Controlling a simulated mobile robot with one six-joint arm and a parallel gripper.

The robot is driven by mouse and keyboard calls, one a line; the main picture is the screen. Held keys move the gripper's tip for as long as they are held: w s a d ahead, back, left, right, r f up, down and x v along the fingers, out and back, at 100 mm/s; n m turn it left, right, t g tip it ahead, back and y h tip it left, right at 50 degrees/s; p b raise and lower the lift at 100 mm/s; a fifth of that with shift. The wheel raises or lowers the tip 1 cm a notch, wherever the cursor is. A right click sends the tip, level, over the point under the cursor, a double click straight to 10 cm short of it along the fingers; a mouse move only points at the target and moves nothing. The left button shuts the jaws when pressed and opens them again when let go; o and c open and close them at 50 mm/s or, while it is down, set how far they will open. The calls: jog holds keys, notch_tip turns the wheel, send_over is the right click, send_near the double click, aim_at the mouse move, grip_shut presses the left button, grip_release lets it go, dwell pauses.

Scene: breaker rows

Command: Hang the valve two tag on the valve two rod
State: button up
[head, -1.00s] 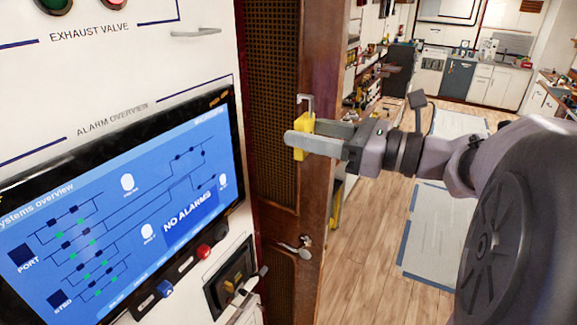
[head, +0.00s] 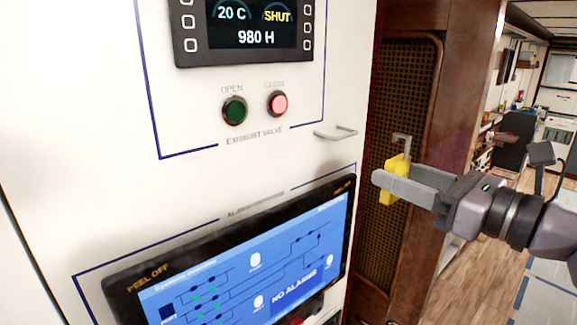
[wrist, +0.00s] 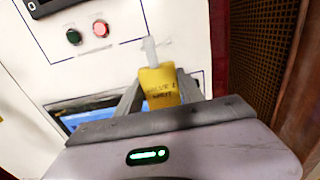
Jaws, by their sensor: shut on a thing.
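A yellow tag (head: 398,163) with a pale metal hook on top is held upright between the fingers of my gripper (head: 388,184). The wrist view shows the tag (wrist: 159,83) from its lettered side. The hook points up and is free of any support. My gripper is in the air in front of a brown door, right of the white panel. No rod labelled valve two can be made out. A metal bar (head: 336,133) sticks out of the panel near the EXHAUST VALVE label.
The white panel (head: 70,120) carries a display (head: 250,25), a green button (head: 234,110), a red button (head: 278,103) and a blue screen (head: 250,275). The brown door with mesh (head: 405,90) stands behind my gripper. The floor at right is partly open.

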jog(key=p+x, duration=0.2)
jog(key=x, duration=0.8)
jog(key=shift+f+b, duration=0.6)
jog(key=o, duration=1.4)
